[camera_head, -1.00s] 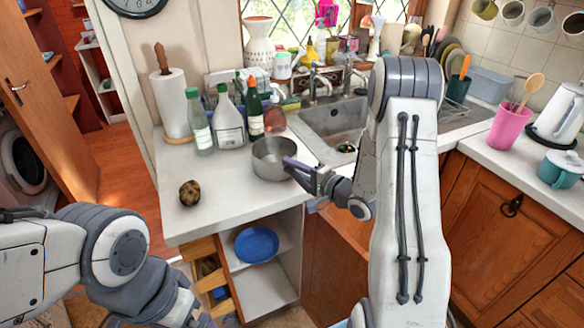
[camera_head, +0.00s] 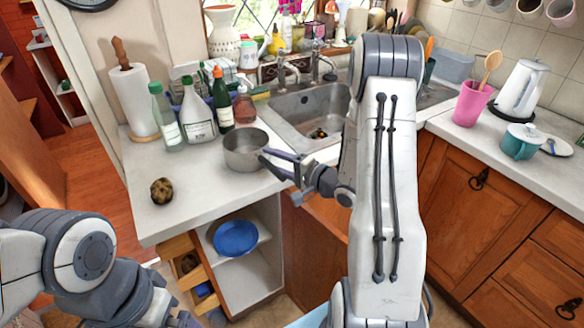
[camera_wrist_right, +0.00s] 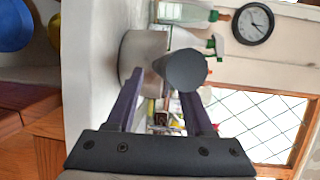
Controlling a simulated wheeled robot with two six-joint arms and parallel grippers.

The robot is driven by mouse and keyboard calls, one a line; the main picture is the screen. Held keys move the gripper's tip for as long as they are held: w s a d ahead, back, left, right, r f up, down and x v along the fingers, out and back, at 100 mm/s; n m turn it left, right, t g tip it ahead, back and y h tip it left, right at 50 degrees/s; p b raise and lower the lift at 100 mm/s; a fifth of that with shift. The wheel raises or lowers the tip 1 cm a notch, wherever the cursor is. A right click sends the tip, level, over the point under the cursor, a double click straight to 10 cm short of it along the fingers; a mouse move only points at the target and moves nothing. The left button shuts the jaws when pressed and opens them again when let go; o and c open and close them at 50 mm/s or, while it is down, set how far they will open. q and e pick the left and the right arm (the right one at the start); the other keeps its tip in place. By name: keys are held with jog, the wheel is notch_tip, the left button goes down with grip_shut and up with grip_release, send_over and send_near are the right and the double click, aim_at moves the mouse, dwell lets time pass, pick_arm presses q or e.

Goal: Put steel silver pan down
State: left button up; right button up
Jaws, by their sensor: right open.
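The steel silver pan (camera_head: 244,154) stands upright on the white counter, left of the sink. My right gripper (camera_head: 265,163) is at the pan's near right side, with its fingers spread open at the handle. In the right wrist view, which is turned sideways, the pan (camera_wrist_right: 138,52) is beyond the fingers (camera_wrist_right: 160,103). Its dark handle (camera_wrist_right: 185,69) points toward the camera and overlaps the tip of one finger. I cannot tell whether a finger touches the handle. My left arm is at the lower left; its fingers are out of view.
Several bottles (camera_head: 198,113) and a paper towel roll (camera_head: 138,98) stand behind the pan. A brown round lump (camera_head: 161,190) lies near the counter's left edge. The sink (camera_head: 305,112) is to the right. Bare counter (camera_head: 205,190) lies in front of the pan.

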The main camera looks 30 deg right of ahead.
jog(key=f+v, duration=0.1)
jog(key=v, duration=0.7)
jog(key=shift+s+r, duration=0.4)
jog(key=shift+r, duration=0.15)
jog(key=shift+d, duration=0.2)
